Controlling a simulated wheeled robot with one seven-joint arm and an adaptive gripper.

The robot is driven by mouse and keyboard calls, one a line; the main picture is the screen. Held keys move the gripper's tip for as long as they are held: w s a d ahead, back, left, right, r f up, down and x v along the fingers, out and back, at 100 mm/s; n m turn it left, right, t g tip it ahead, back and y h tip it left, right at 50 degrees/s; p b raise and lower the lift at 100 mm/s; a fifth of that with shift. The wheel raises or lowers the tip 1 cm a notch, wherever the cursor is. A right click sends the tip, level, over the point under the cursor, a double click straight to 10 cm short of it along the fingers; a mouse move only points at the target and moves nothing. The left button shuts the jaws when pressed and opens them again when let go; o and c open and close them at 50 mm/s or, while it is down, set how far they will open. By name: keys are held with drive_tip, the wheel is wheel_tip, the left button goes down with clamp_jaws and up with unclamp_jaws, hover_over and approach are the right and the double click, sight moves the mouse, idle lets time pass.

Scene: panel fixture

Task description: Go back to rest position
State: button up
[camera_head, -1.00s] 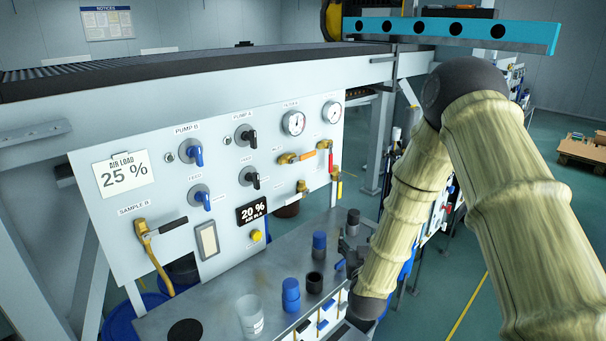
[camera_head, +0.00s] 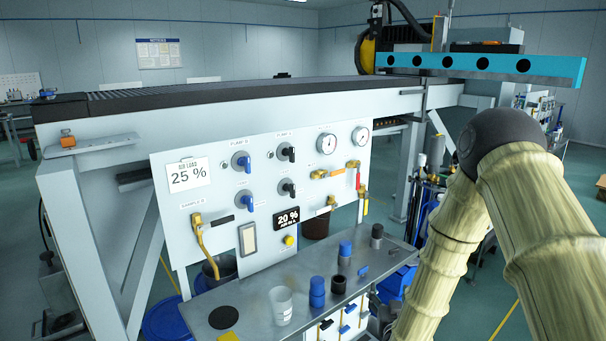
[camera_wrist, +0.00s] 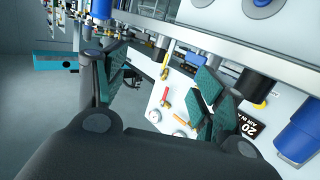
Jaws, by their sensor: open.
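My gripper (camera_wrist: 160,85) shows in the wrist view with its two teal-padded fingers spread wide and nothing held between them. In the head view my sleeved arm runs down the right side and its end is largely out of sight at the bottom edge. The white panel (camera_head: 215,178) with knobs, gauges and valves stands at the centre of the head view. It appears tilted behind the fingers in the wrist view.
A metal shelf (camera_head: 255,305) below the panel carries a clear cup (camera_head: 281,306), a blue container (camera_head: 317,291), a black cup (camera_head: 338,284) and capped jars (camera_head: 345,252). A blue perforated beam (camera_head: 482,66) spans the upper right. Open floor lies right of the bench.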

drive_tip(key=s+a+f+n+g+y, duration=0.15)
drive_tip(key=s+f+g, duration=0.75)
drive_tip(key=s+f, duration=1.4)
drive_tip(key=s+f+g, duration=0.2)
drive_tip(key=s+g, duration=0.1)
drive_tip(key=s, duration=0.9)
drive_tip(key=s+f+g+y+p, duration=0.1)
drive_tip(key=s+g, duration=0.3)
drive_tip(key=s, duration=0.9)
drive_tip(key=shift+s+f, duration=0.3)
drive_tip(key=shift+f, duration=0.35)
